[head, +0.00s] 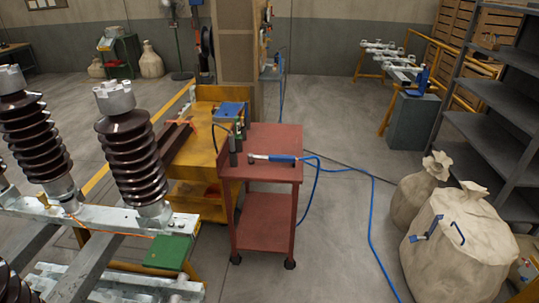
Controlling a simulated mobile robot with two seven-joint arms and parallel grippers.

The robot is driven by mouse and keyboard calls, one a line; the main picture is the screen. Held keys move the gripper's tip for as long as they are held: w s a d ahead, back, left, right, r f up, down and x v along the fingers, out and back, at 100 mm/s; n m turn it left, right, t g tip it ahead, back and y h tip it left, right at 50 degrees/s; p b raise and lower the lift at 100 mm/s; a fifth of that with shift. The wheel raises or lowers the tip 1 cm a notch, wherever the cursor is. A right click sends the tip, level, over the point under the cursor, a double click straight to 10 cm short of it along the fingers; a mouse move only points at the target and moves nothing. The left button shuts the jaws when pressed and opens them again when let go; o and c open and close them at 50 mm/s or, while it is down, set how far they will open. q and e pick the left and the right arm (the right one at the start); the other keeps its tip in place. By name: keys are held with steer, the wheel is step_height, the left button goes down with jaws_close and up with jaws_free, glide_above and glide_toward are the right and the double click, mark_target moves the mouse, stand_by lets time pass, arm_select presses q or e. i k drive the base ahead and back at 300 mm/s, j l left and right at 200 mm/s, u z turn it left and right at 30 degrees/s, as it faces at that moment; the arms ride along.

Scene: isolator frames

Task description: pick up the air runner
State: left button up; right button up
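A slim tool with a blue body and a silver head, which looks like the air runner (273,158), lies on the top shelf of a red cart (268,136). A blue hose (316,185) leads from its right end over the cart's edge and down to the floor. Neither of my grippers shows in the head view, and nothing is seen touching the tool.
Dark upright items (235,145) stand on the cart's left side. A yellow cart (195,165) adjoins it. Brown ribbed insulators (134,160) stand on a frame at left. Large sacks (460,255) and grey shelving (500,115) are at right. Floor right of the cart is mostly clear.

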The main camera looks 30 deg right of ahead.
mark_target(251, 157)
steer(key=i+l+u, duration=0.1)
steer(key=i+l, duration=0.15)
steer(key=i+l+u, duration=0.1)
steer(key=l, duration=0.3)
steer(key=i+l, duration=0.3)
steer(key=u, duration=0.05)
